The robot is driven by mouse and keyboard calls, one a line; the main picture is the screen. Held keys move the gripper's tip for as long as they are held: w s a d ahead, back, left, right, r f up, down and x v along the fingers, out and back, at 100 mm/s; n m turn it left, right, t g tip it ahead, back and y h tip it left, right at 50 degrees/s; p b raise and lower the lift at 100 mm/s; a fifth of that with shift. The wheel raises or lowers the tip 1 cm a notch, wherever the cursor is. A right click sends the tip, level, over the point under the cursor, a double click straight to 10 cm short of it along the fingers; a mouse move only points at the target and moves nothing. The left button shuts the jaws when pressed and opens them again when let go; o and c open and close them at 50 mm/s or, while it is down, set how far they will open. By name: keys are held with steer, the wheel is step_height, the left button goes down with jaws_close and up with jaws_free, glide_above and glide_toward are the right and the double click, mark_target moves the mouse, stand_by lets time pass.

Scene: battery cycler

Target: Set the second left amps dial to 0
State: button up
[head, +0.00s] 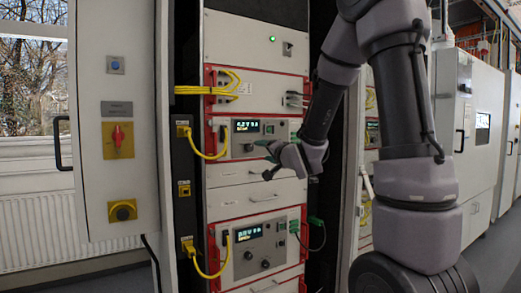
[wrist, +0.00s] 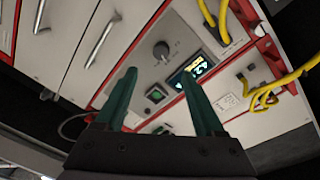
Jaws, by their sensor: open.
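The upper cycler unit (head: 223,140) has a lit display (head: 246,126) and a dark round dial (head: 248,147) below it. In the wrist view the dial (wrist: 161,50) sits beside the lit display (wrist: 188,72), just beyond the fingertips. Its label and setting are too small to read. The lower unit has a similar display (head: 249,233) and dials (head: 248,255). I cannot tell which dial is the second left amps dial. My gripper (head: 262,158) is in front of the upper unit, open and empty, its green fingers (wrist: 160,73) apart and not around the dial.
Yellow cables (head: 222,75) plug into the rack's left side, and a cable also shows in the wrist view (wrist: 222,25). Drawer handles (wrist: 100,40) protrude nearby. An open cabinet door (head: 80,180) with a red switch (head: 117,136) stands left of the rack.

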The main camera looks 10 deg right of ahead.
mark_target(251, 148)
steer(key=x, duration=1.1)
steer(key=shift+r, duration=0.1)
jaws_close()
